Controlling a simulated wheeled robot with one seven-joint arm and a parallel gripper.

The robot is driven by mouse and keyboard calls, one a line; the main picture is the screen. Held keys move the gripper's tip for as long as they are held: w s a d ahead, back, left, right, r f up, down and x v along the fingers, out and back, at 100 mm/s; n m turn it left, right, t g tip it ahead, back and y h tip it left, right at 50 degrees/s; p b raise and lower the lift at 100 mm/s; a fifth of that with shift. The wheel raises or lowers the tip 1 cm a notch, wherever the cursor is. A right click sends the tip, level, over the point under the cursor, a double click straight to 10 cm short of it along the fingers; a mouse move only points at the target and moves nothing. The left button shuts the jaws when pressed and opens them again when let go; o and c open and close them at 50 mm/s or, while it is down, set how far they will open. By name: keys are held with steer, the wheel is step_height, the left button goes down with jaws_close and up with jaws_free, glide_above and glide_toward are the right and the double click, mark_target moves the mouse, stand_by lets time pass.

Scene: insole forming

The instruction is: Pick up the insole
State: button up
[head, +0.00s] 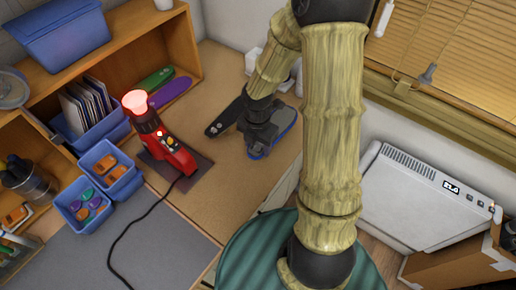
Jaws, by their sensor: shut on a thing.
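A blue-edged insole (287,122) with a greyish top is at the right part of the wooden worktop, under and beside my gripper. My gripper (257,146) is dark and shut on this insole. The gripper's body hides the insole's middle. I cannot tell whether the insole touches the worktop. A dark, flat, elongated piece (222,120) reaches left from the gripper; I cannot tell whether it is part of the gripper or a separate thing. A purple insole (170,92) and a green insole (153,79) lie at the back, by the shelf.
A red heat tool (172,150) with a glowing top stands on a dark mat, left of the gripper, its black cord running forward. Blue bins (70,208) with small coloured pieces stand further left. The wooden worktop (225,190) is clear in front of the gripper. A white heater (425,200) stands right.

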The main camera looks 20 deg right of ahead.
step_height(320, 180, up, 6)
steer(key=shift+f+p, duration=0.2)
steer(key=shift+p, duration=0.15)
stand_by(0.4)
steer(key=r+p, duration=0.1)
steer(key=p, duration=0.2)
steer(key=shift+a+r+p, duration=0.15)
steer(key=shift+r+p, duration=0.2)
steer(key=shift+p, duration=0.05)
steer(key=r+p, duration=0.1)
steer(key=p, duration=0.3)
steer(key=shift+r+p, duration=0.15)
steer(key=shift+p, duration=0.15)
steer(key=shift+w, duration=0.2)
